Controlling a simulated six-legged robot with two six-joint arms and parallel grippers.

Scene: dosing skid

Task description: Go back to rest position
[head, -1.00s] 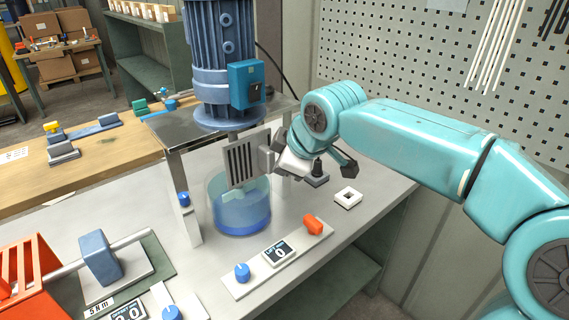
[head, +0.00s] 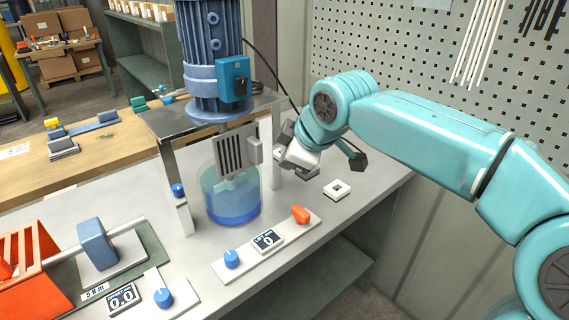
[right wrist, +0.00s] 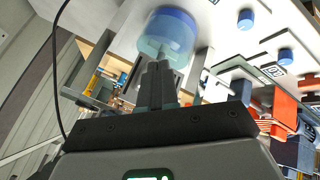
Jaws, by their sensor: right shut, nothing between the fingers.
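My right arm, turquoise, comes in from the right in the head view. Its gripper (head: 286,137) is just right of the mixing stand, clear of the bench top. In the right wrist view the fingers (right wrist: 157,84) are together with nothing between them, and the clear vessel with blue liquid (right wrist: 168,34) shows beyond their tips. My left gripper is not in view.
The blue motor (head: 210,60) stands over the vessel (head: 231,200), with a slotted grey guard (head: 237,150) in front. A white square ring (head: 337,189) and a control strip with orange knob (head: 300,214) lie nearby. A pegboard (head: 420,70) is behind.

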